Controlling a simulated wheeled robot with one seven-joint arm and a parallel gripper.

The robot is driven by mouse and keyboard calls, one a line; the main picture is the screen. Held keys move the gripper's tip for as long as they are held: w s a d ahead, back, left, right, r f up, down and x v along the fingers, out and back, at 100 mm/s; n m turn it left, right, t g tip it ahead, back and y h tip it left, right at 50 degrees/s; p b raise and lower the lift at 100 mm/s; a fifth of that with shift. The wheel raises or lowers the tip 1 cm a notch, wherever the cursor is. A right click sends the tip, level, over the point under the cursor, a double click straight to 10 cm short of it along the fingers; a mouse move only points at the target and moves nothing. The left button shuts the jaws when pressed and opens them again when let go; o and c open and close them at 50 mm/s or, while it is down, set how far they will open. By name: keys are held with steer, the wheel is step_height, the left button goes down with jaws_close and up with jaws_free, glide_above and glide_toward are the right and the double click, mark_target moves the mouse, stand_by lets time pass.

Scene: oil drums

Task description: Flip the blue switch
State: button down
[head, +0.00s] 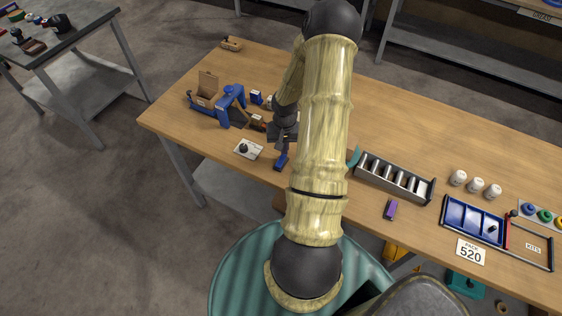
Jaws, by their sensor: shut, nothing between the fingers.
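A small blue piece (281,161), which looks like the blue switch, is near the front edge of the wooden table, just left of my arm. My gripper (284,142) points down at its upper end. The gripper is shut with nothing held. I cannot tell whether the fingertips touch the blue piece or are above it. My arm and the gripper body hide part of this spot, and the switch's position is too small to read. A white plate with a black knob (245,148) lies to the left of the gripper.
A blue device (232,104) and a cardboard box (208,87) stand behind left. A metal rack (393,178), a purple block (390,209), white bottles (476,185) and a blue tray (472,220) are to the right. A green drum (240,270) stands in front.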

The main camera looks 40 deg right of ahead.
steer(key=shift+w+a+f+b, duration=0.1)
steer(key=shift+a+f+b, duration=0.05)
steer(key=shift+f+b, duration=0.35)
stand_by(0.3)
steer(key=shift+f+b, duration=0.4)
steer(key=shift+f, duration=0.25)
stand_by(0.4)
steer(key=shift+r+p, duration=2.95)
steer(key=shift+r, duration=0.55)
steer(key=a+r+n, duration=0.4)
steer(key=a+r, duration=0.9)
steer(key=s+a+r+n+t, duration=0.1)
steer(key=s+a+r, duration=0.2)
steer(key=a, duration=0.3)
steer(key=s+a+r+n+t+b, duration=0.1)
steer(key=s+a+r+n, duration=0.1)
steer(key=s+a+r, duration=0.2)
steer(key=a, duration=0.2)
steer(key=shift+a+r+n+t, duration=0.3)
steer(key=shift+a+r, duration=0.05)
